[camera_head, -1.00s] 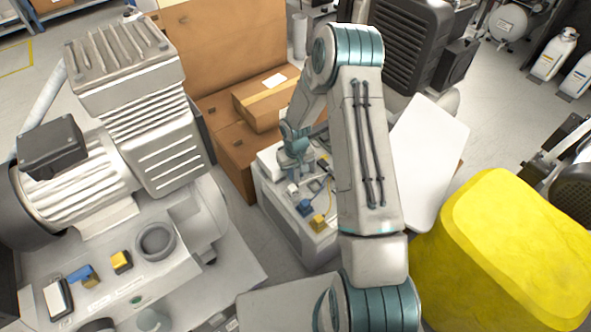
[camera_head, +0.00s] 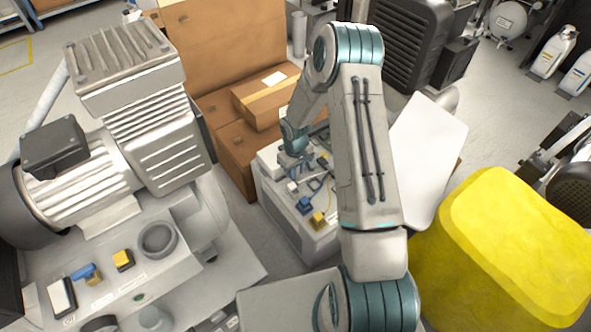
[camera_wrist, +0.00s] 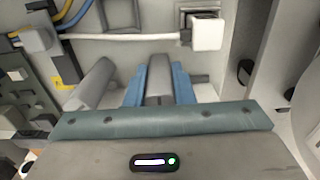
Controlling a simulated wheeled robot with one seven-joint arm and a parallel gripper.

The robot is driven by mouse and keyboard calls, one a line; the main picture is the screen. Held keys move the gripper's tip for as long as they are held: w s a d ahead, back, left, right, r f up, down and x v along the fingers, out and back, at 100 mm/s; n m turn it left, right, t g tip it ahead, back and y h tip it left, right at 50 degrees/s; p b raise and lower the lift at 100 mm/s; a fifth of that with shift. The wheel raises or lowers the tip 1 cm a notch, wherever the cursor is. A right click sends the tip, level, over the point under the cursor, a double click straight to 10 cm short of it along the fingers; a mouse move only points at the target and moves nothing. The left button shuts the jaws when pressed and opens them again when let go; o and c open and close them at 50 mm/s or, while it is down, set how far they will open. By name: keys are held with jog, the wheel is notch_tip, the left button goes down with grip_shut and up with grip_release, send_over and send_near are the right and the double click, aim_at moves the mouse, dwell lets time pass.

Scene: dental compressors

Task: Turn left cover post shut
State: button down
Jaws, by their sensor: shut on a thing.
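My gripper shows in the wrist view (camera_wrist: 159,77). Its two blue fingers are shut on a grey post (camera_wrist: 159,92), one finger on each side. A second grey post (camera_wrist: 93,84) stands tilted to the left, apart from the fingers. I cannot tell from these views which of them is the left one. In the head view my arm reaches down over a white compressor cabinet (camera_head: 300,232), and the fingers and the held post are hard to make out there.
A white lever-like block (camera_wrist: 207,33) and a pale tube lie beyond the fingers. Blue and yellow cables (camera_wrist: 68,12) run at the upper left. A large compressor (camera_head: 150,130) stands left, a yellow covered block (camera_head: 510,250) right, cardboard boxes (camera_head: 262,100) behind.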

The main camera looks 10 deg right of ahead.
jog(key=c, duration=1.5)
grip_release()
notch_tip(320, 180, up, 14)
jog(key=p, duration=0.4)
jog(key=shift+f, duration=0.1)
jog(key=s+r+m+p, duration=0.1)
jog(key=s+r+p, duration=0.25)
jog(key=r, duration=0.65)
jog(key=s+d+r+t+h+p, duration=0.1)
jog(key=s+r+p, duration=0.3)
jog(key=r, duration=0.6)
jog(key=s+r+m+p, duration=0.15)
jog(key=r+p, duration=0.35)
jog(key=r, duration=0.6)
jog(key=s+r+p, duration=0.4)
jog(key=s+r, duration=0.1)
jog(key=r, duration=0.1)
jog(key=s+r+m+t+p, duration=0.1)
jog(key=s+r+p, duration=0.2)
jog(key=s+r, duration=0.3)
jog(key=s+a+r+m+y+p, duration=0.1)
jog(key=s+r+p, duration=0.3)
jog(key=r, duration=0.3)
jog(key=shift+s+r+t+p, duration=0.1)
jog(key=shift+s+t+p, duration=0.25)
jog(key=shift+s, duration=0.4)
